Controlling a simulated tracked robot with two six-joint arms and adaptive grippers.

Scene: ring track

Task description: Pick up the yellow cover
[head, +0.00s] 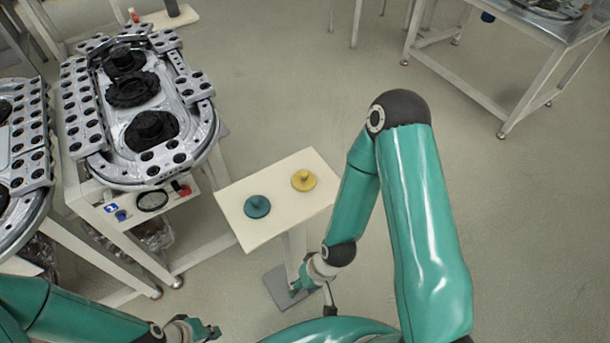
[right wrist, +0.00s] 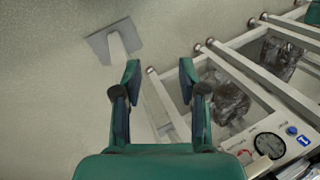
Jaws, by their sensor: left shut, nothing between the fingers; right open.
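The yellow cover (head: 303,180) is a round disc with a knob on top. In the head view it lies on the right part of a small cream stand (head: 243,228). A teal cover (head: 257,206) of similar shape lies to its left, apart from it. My right gripper (head: 301,287) is below the near edge of the stand's top in the head picture, apart from both covers. In the right wrist view its fingers (right wrist: 158,78) are spread, with nothing held between them. My left gripper (head: 208,329) is at the bottom left, shut and empty, away from the stand.
A ring track (head: 205,150) with black parts stands on a white-framed bench left of the stand. A gauge (head: 152,200) is on the bench's side. A metal table (head: 560,25) is at the far right. The floor between is clear.

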